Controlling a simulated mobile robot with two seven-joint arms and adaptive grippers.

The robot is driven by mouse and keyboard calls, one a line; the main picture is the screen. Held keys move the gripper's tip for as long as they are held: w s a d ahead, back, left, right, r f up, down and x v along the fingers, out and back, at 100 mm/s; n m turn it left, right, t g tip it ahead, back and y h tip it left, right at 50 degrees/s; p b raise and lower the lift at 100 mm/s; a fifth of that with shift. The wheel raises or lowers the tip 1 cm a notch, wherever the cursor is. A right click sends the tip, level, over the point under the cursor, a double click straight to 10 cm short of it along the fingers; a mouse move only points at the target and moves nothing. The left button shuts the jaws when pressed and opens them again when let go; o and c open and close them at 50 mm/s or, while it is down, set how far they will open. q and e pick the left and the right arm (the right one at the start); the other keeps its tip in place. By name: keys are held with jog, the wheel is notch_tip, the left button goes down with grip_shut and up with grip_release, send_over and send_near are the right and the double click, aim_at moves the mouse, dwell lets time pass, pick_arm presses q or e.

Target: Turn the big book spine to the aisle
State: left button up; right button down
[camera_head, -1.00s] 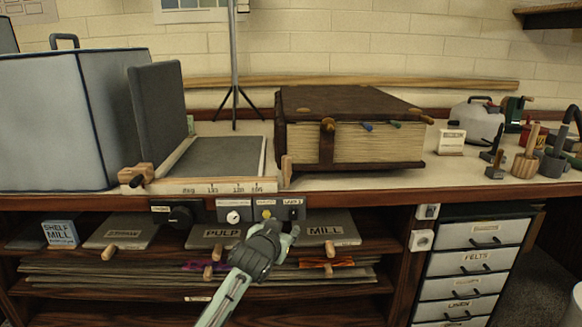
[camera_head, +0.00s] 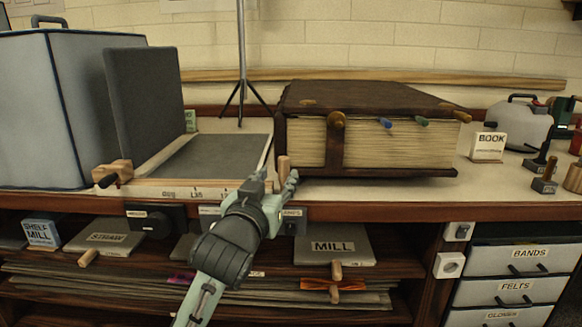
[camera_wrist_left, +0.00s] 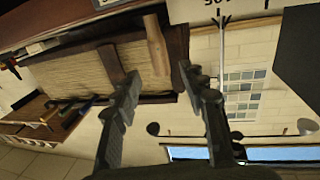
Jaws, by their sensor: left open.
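The big book (camera_head: 360,97) lies flat on the counter with its brown cover up. Its pale page edges (camera_head: 400,147) and a brown strap face the front, and its spine is hidden. A brown knob and blue and green tabs stick out of the front. My left gripper (camera_head: 279,183) is open and empty at the counter's front edge, just below the book's front left corner. In the left wrist view, the open fingers (camera_wrist_left: 160,74) point toward the page edges (camera_wrist_left: 150,68) and an upright wooden handle (camera_wrist_left: 157,45). My right gripper is not in view.
A cutting board (camera_head: 225,158) with a raised dark panel (camera_head: 145,100) stands close to the book's left. A stand (camera_head: 241,60) is behind.

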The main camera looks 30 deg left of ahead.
aim_at(282, 169)
pick_arm(q)
jog(key=x, duration=0.6)
jog(key=shift+w+a, duration=0.15)
jog(key=shift+w, duration=0.15)
grip_shut()
